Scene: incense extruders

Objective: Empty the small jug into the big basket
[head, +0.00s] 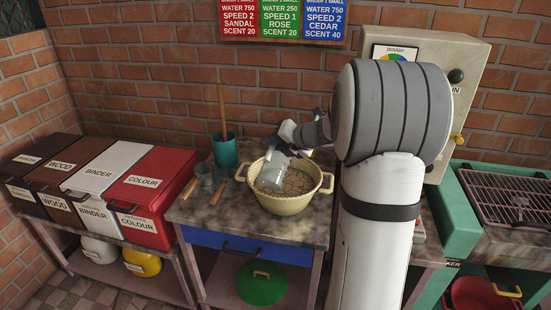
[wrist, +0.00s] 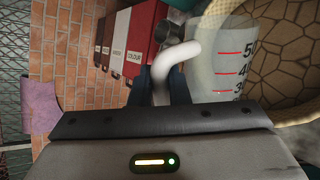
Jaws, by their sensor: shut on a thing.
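The small jug (head: 273,171) is clear plastic with a pale handle (wrist: 178,55) and red level marks. In the head view it is tipped over the big basket (head: 322,186), with its mouth low inside the rim. My gripper (head: 292,133) is above the basket's back rim. In the wrist view the dark fingers (wrist: 160,88) are shut on the jug's handle, and the jug's wall (wrist: 225,75) shows to the right. The woven basket holds a brown, cracked-looking mass. I cannot tell whether anything is left in the jug.
Left of the basket stand a teal pot (head: 224,152) with a wooden stick and small wooden-handled tools (head: 206,184). Labelled bins (head: 150,192) are further left. A dough machine (head: 440,80) stands right behind my arm. A brick wall is close behind.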

